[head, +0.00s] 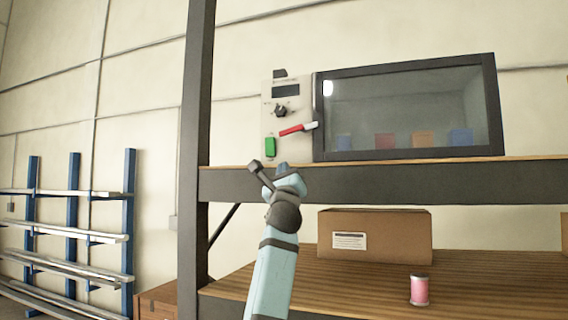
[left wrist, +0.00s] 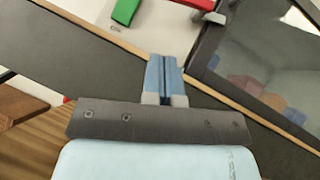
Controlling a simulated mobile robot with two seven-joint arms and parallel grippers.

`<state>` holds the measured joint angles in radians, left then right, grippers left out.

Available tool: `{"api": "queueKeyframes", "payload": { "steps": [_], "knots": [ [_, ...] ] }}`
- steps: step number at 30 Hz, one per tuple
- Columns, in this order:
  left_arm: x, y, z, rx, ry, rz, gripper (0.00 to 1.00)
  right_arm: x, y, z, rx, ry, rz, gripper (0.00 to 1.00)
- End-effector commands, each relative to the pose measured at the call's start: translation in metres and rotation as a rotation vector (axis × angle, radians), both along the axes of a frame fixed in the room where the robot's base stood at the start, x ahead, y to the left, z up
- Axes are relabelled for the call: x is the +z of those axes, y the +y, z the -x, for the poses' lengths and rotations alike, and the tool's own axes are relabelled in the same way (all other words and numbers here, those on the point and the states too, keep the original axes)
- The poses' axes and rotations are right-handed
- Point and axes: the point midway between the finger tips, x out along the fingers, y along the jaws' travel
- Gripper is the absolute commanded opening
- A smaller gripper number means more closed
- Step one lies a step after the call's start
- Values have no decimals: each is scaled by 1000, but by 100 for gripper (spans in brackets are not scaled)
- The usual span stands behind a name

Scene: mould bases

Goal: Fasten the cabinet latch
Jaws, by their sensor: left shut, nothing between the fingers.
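The cabinet (head: 405,108) has a dark-framed glass door that appears closed, and a pale control panel (head: 268,103) on its left. The latch (head: 291,130) has a red handle and a pale metal end that reaches the door frame's left edge; it lies nearly level, tilted slightly up to the right. Whether it is engaged I cannot tell. The latch (left wrist: 196,4) is at the top edge of the left wrist view, partly cut off. My left gripper (head: 282,166) is below the panel, in front of the shelf edge. Its blue fingers (left wrist: 164,72) are shut and empty, apart from the latch.
A green switch (head: 270,146) and a black knob (head: 280,111) are on the panel. A dark post (head: 196,150) stands left of the cabinet. The shelf edge (head: 370,183) runs below it. A cardboard box (head: 395,238) and a pink spool (head: 420,290) are on the lower shelf.

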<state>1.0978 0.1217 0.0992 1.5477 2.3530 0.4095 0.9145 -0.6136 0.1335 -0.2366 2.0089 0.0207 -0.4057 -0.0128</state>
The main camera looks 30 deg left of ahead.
Motion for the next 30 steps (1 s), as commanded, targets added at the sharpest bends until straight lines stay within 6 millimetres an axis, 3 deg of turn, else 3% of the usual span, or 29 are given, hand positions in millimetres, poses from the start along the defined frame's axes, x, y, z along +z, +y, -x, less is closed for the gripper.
{"api": "queueKeyframes", "payload": {
  "steps": [6,26,30],
  "knots": [
    [-18,-9,17,1,-1,-1,0,-5,-3,-1,-5,7,2,0],
    [-22,-11,20,3,2,-3,0,-3,0,-2,-4,4,-5,0],
    [-46,-17,14,70,50,-80,0,3,0,-2,-3,2,-4,0]
  ]
}}
